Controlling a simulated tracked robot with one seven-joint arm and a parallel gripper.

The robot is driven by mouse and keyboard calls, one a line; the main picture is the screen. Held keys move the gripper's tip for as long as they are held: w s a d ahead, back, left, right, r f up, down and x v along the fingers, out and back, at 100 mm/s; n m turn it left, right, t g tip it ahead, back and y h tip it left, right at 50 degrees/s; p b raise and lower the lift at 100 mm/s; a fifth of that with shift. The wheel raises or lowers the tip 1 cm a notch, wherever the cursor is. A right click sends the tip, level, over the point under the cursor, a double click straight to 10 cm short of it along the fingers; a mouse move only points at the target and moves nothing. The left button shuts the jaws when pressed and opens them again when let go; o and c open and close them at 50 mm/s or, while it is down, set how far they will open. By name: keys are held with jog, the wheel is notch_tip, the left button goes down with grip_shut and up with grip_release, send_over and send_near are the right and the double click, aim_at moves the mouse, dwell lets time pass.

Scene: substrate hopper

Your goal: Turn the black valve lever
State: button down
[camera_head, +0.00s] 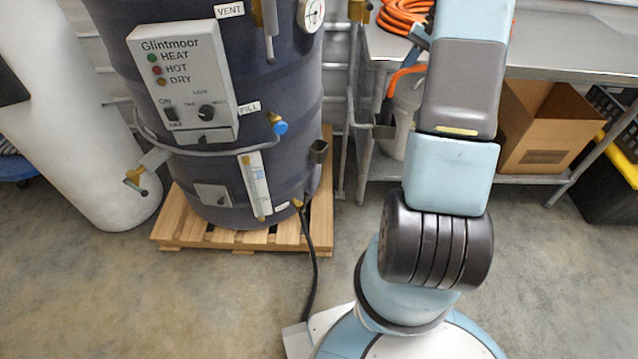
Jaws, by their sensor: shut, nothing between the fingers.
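The dark drum-shaped tank (292,95) stands on a wooden pallet, left of the middle. I cannot make out a black valve lever for certain. A blue knob (280,127) sits on the tank's right front. My arm rises at the right and leaves the top of the picture. My gripper is not in view.
The pallet (200,235) juts out around the tank. A white cylinder (75,110) stands at the left. A metal bench (560,50) with a coiled orange hose (402,14) and a cardboard box (550,130) below is at the right. The black hose (311,270) crosses the floor. The front-left floor is clear.

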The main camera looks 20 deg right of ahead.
jog(key=s+d+f+m+y, duration=0.1)
jog(key=d+f, duration=0.4)
jog(key=f, duration=0.4)
jog(key=d+f+m+y, duration=0.1)
jog(key=d+f, duration=0.5)
jog(key=f, duration=0.4)
jog(key=m+t+y, duration=0.1)
jog(key=t+y, duration=0.8)
jog(key=t, duration=0.2)
send_near(305, 201)
jog(key=w+a+r, duration=0.2)
jog(key=w+r, duration=0.2)
jog(key=w, duration=0.1)
jog(key=shift+a, duration=0.35)
